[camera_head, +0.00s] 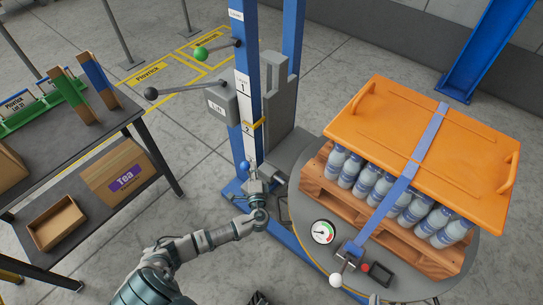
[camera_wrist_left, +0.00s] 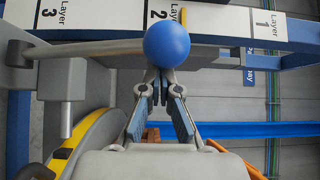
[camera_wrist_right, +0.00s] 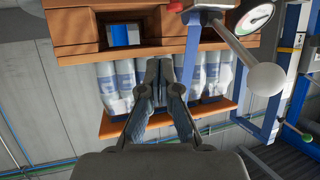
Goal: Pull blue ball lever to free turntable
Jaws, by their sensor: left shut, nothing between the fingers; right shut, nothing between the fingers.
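The blue ball (camera_head: 245,165) sits on a lever low on the blue post beside the turntable (camera_head: 405,285). In the left wrist view the ball (camera_wrist_left: 167,45) is at the end of a grey rod (camera_wrist_left: 90,48), right at my left fingertips. My left gripper (camera_head: 250,176) is shut with nothing between its fingers; the ball overlaps the tips, and I cannot tell whether they touch. My right gripper (camera_wrist_right: 160,68) is shut and empty, in front of the bottles and pallet on the turntable.
An orange cover (camera_head: 420,150) with a blue strap lies over bottles (camera_head: 385,195) on a wooden pallet (camera_head: 345,205). A gauge (camera_head: 322,232) and white ball lever (camera_head: 336,280) are at the turntable's front. Green (camera_head: 201,53) and black (camera_head: 151,93) ball levers stick out left. A shelf (camera_head: 75,155) stands left.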

